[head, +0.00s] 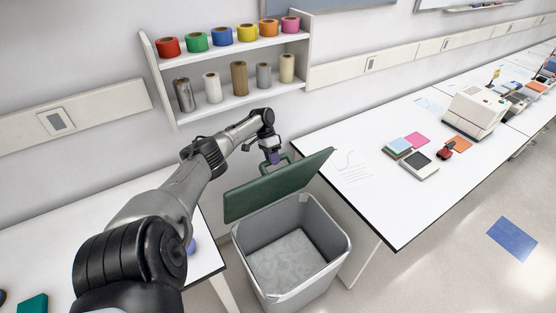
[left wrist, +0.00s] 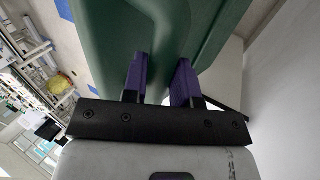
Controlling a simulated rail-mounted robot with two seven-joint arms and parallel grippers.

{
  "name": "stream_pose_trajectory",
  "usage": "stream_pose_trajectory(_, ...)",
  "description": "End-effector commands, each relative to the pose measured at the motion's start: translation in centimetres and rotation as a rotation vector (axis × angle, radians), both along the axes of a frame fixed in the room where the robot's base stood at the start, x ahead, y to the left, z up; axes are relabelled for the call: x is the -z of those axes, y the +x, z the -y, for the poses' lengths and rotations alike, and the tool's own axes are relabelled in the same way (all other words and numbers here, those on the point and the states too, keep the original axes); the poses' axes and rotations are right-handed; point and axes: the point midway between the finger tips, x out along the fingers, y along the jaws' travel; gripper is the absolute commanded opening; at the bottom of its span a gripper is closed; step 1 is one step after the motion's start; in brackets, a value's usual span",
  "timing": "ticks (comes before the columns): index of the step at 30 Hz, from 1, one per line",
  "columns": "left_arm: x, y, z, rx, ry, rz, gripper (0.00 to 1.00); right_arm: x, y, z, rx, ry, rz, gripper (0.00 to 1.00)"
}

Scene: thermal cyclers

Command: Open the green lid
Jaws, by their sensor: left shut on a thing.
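The green lid (head: 268,188) is tilted up at the back of the grey bin (head: 318,262), and the bin's inside shows. My left gripper (head: 273,157) is at the lid's upper edge, by a green handle loop (head: 285,160). In the left wrist view, the purple fingers of my left gripper (left wrist: 159,82) are around a green part of the lid (left wrist: 105,45), shut on it. The exact contact between the fingertips is partly hidden. My right gripper does not show in either view.
The bin stands between a white table on the left (head: 40,245) and a white bench on the right (head: 400,205). A wall shelf (head: 235,95) with coloured tape rolls is above and behind the lid.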

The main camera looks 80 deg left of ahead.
Motion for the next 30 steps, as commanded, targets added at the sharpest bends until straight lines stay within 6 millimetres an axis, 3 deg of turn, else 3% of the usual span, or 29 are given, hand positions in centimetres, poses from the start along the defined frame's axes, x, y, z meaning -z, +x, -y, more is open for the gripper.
stream_pose_trajectory(1,1.1,-0.3,0.2,-0.004,0.002,-0.015,0.00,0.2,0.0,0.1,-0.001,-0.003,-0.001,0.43)
stream_pose_trajectory(7,1.1,-0.4,0.2,-0.005,0.001,-0.017,0.00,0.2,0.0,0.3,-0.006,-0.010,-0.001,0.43)
stream_pose_trajectory(8,1.1,-0.4,0.2,-0.005,0.001,-0.017,0.27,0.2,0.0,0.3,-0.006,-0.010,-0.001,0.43)
stream_pose_trajectory(15,0.7,-0.2,0.1,-0.003,0.001,-0.010,0.50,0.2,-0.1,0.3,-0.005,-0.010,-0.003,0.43)
stream_pose_trajectory(25,0.0,-0.1,-0.1,-0.002,0.001,-0.005,0.51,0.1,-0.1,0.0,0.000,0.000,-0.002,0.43)
stream_pose_trajectory(30,-1.9,-0.3,-1.1,-0.003,0.003,-0.004,0.51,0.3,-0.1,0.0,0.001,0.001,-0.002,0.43)
